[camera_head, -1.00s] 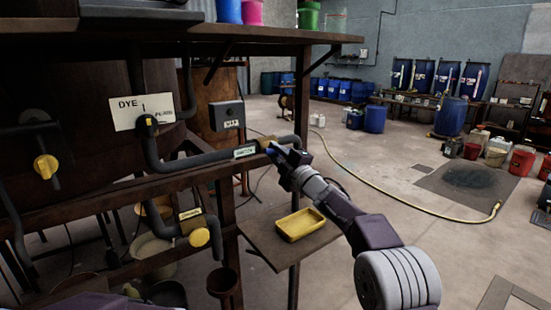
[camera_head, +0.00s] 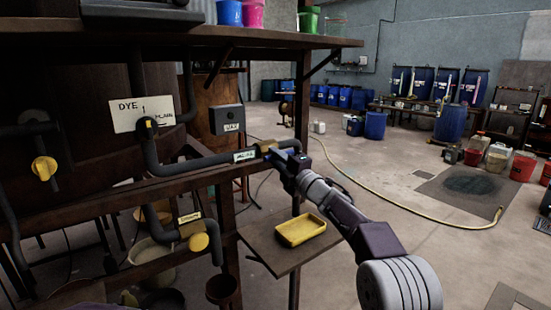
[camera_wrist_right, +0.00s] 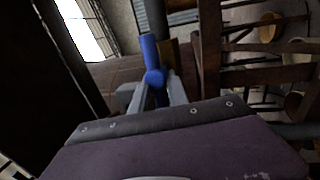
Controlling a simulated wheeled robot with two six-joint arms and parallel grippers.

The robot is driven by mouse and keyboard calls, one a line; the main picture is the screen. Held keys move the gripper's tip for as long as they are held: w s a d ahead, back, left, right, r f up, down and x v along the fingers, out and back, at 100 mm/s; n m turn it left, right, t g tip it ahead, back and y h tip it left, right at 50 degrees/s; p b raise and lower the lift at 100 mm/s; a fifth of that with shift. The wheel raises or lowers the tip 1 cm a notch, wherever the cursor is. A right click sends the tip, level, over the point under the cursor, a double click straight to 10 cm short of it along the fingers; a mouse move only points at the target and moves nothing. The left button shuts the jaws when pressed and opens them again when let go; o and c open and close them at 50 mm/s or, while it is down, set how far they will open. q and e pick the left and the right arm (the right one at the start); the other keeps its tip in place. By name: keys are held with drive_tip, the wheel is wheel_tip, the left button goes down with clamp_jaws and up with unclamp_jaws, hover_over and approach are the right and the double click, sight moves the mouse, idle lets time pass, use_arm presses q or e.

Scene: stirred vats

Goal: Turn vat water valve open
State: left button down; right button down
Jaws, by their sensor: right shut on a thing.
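The water valve (camera_head: 268,147) is a brass-coloured fitting on the dark pipe, just right of a small white label. Its blue handle (camera_wrist_right: 152,62) stands between the fingers of my right gripper in the right wrist view. My right gripper (camera_head: 279,155) is shut on this blue handle, and the fingers hide part of it in the head view. How far the valve is turned I cannot tell. My left gripper is not in view.
Yellow knobs (camera_head: 44,168) sit on other pipes at the left. A wooden post stands close behind the gripper. Open floor with a yellow hose (camera_head: 420,207) lies to the right.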

drive_tip(key=c, duration=1.3)
unclamp_jaws()
drive_tip(key=shift+s+d+f+b, duration=0.2)
drive_tip(key=shift+s+d+b, duration=0.1)
drive_tip(key=shift+s+b, duration=0.1)
drive_tip(key=b+v, duration=0.2)
drive_tip(key=v, duration=0.6)
drive_tip(key=shift+r, duration=0.2)
